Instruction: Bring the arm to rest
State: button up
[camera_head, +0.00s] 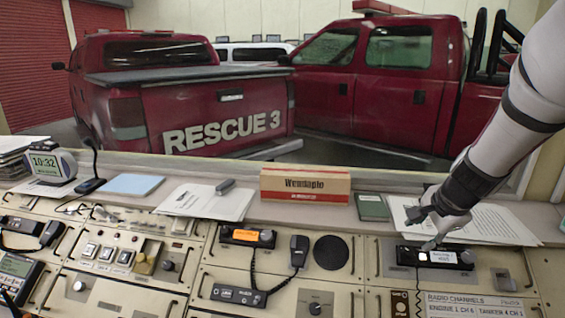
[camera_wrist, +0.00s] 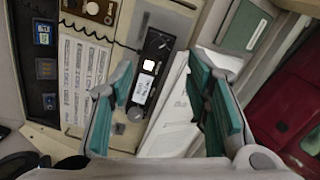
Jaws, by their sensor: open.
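My arm comes in from the upper right in the head view. My gripper (camera_head: 424,230) hangs over the right part of the console, near a black radio unit (camera_head: 457,258) with a lit white display. In the wrist view my gripper (camera_wrist: 163,82) has its teal-padded fingers spread apart, with nothing held between them. The radio unit (camera_wrist: 158,45) and white papers (camera_wrist: 172,112) lie beyond the fingers. The exact gap between the fingertips and the radio cannot be told.
The console holds a corded handset (camera_head: 299,250), an orange-lit radio (camera_head: 247,236) and a round speaker (camera_head: 331,252). On the ledge are a Wemlaplo box (camera_head: 305,184), a green book (camera_head: 372,207), papers (camera_head: 490,222) and a clock (camera_head: 51,164). Red trucks stand behind.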

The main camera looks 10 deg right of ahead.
jog(key=s+a+r+n+y, duration=0.2)
jog(key=s+a+r+n, duration=0.35)
jog(key=a, duration=0.35)
jog(key=s+a+r+n, duration=0.2)
jog(key=s+a+n, duration=0.3)
jog(key=s, duration=0.4)
jog(key=s+a+r+n, duration=0.3)
jog(key=s+a+n, duration=0.2)
jog(key=s+n, duration=0.2)
jog(key=shift+s+g+h, duration=0.4)
jog(key=shift+s, duration=0.85)
jog(key=shift+d, duration=0.15)
